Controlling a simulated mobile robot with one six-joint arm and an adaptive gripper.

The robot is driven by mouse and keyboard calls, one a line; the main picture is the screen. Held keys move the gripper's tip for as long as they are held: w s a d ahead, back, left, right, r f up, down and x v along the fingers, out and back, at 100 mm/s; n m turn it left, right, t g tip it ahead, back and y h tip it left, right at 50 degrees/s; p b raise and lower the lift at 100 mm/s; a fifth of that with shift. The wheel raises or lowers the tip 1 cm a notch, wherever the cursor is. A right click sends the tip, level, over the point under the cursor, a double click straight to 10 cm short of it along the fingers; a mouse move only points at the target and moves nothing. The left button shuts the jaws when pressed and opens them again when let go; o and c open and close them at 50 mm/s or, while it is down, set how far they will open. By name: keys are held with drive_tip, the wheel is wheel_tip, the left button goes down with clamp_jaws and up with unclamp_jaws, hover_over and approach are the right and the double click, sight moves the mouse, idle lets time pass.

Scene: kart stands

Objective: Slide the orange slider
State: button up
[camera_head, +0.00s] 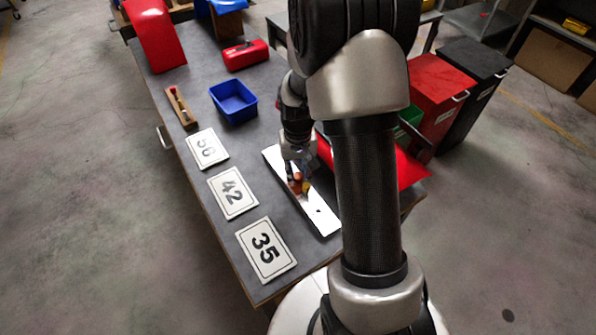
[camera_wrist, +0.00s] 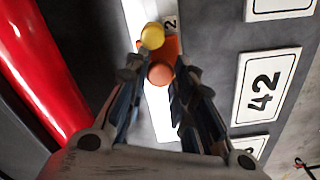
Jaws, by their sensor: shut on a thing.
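The orange slider (camera_wrist: 161,74) shows a round orange knob in the wrist view, with an orange block just beyond it. It sits on a long white plate (camera_head: 320,215) that lies on the grey table. My gripper (camera_wrist: 158,80) is shut on the orange knob, one finger on each side. In the head view my gripper (camera_head: 298,172) is low over the middle of the plate, and a bit of orange shows between its fingers. A yellow knob (camera_wrist: 152,36) stands close beyond the orange one. My arm and fingers hide part of the plate.
Number cards 56 (camera_head: 207,149), 42 (camera_head: 233,193) and 35 (camera_head: 266,250) lie left of the plate. A blue bin (camera_head: 234,102), a wooden piece (camera_head: 181,108) and a red toolbox (camera_head: 246,55) stand farther back. A red panel (camera_wrist: 38,70) lies beside the plate.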

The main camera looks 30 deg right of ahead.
clamp_jaws()
drive_tip(key=shift+w, duration=0.1)
drive_tip(key=w+p, duration=0.1)
drive_tip(key=w, duration=0.5)
drive_tip(key=w+p, duration=0.1)
drive_tip(key=w, duration=0.6)
drive_tip(key=shift+w+a+r, duration=0.1)
drive_tip(key=shift+a, duration=0.1)
drive_tip(key=o, duration=0.8)
unclamp_jaws()
drive_tip(key=shift+w, duration=0.15)
drive_tip(key=shift+o, duration=0.6)
